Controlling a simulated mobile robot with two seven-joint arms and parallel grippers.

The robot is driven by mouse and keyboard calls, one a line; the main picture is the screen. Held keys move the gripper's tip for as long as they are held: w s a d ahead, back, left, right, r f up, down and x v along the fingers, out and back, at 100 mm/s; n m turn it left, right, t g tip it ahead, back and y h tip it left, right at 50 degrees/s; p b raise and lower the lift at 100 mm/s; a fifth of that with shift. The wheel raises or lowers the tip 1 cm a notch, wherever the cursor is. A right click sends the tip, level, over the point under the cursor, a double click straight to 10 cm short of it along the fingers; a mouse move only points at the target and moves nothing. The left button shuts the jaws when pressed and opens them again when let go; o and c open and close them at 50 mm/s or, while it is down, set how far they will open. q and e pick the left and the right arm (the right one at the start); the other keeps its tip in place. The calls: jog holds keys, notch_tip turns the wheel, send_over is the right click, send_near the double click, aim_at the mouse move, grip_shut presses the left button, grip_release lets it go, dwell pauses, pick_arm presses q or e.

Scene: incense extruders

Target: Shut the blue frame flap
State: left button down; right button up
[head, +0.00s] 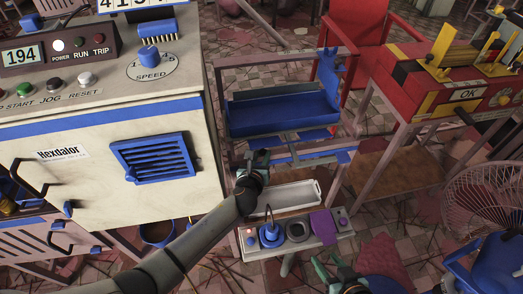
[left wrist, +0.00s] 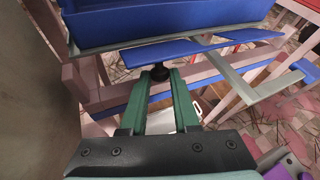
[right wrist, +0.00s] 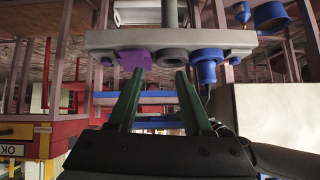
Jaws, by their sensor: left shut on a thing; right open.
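The frame (head: 217,82) stands between the white machine and the red-and-yellow stand, with a blue tray-like panel (head: 283,112) in it. In the left wrist view a thin blue flap (left wrist: 195,47) lies just below that panel, with a black knob (left wrist: 158,86) under it. My left gripper (head: 256,158) is at the frame's near side; in the left wrist view its green fingers (left wrist: 160,74) are closed on the knob. How far the flap stands open is unclear. My right gripper (head: 333,268) is low at the front, open and empty; its fingers (right wrist: 157,75) are spread.
A small grey panel (head: 342,222) holds a purple pad (head: 322,223), a grey ring and a blue part, close to my right gripper. A white tray (head: 290,197) lies behind it. The white machine (head: 100,200) borders my left arm. A fan (head: 485,195) stands right.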

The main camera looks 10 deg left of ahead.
pick_arm(q)
jog(key=shift+r+g+p, duration=0.3)
jog(key=shift+r+p, duration=0.25)
jog(key=shift+p, duration=0.6)
jog(key=g+p, duration=0.1)
jog(key=p, duration=0.2)
jog(key=shift+a+r+n, duration=0.1)
jog(key=shift+r+n, duration=0.1)
jog(key=shift+n, duration=0.1)
jog(key=shift+p, duration=0.45)
jog(key=shift+g+p, duration=0.3)
jog(key=shift+p, duration=0.1)
jog(key=shift+f, duration=0.1)
pick_arm(e)
jog(key=s+d+r, duration=0.1)
jog(key=d+r, duration=0.2)
jog(key=r, duration=0.2)
jog(key=shift+s+d+r+m+h, duration=0.2)
jog(key=shift+s+d+m+h, duration=0.1)
jog(key=shift+h, duration=0.1)
jog(key=shift+a, duration=0.1)
pick_arm(q)
jog(key=c, duration=0.7)
grip_release()
jog(key=shift+w, duration=0.1)
